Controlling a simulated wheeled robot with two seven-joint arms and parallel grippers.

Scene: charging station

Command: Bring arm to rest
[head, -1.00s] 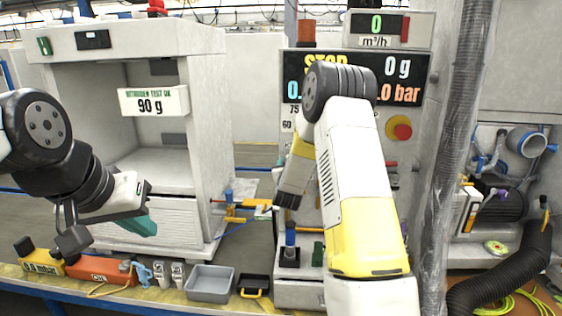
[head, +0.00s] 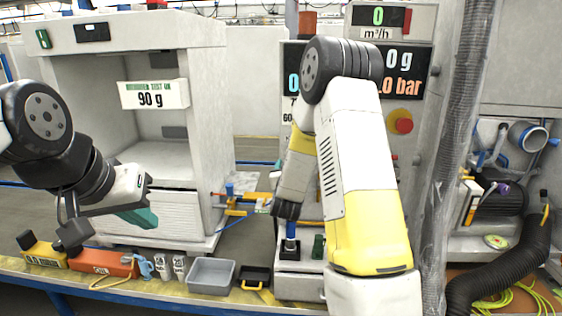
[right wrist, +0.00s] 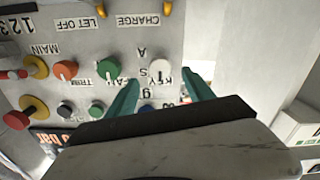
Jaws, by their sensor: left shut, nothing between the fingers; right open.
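My left gripper (head: 138,216) hangs in front of the white test cabinet at the left of the head view. Its teal fingers are together, with nothing between them. My right arm (head: 365,170) rises through the middle of the head view, bends at a black elbow joint, and its yellow and white forearm (head: 295,165) points down behind it. The right fingers are hidden in the head view. In the right wrist view, the right gripper (right wrist: 160,80) is open, its two teal fingers apart before a grey control panel (right wrist: 85,50). A white knob (right wrist: 150,70) shows between them, apparently unheld.
The white cabinet (head: 212,120) stands at the left. Below it, the bench edge carries an orange box (head: 100,262), a grey tray (head: 211,276) and a black tray (head: 255,276). A blue-topped post (head: 291,230) stands below my right forearm. A black hose (head: 505,270) lies at the right.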

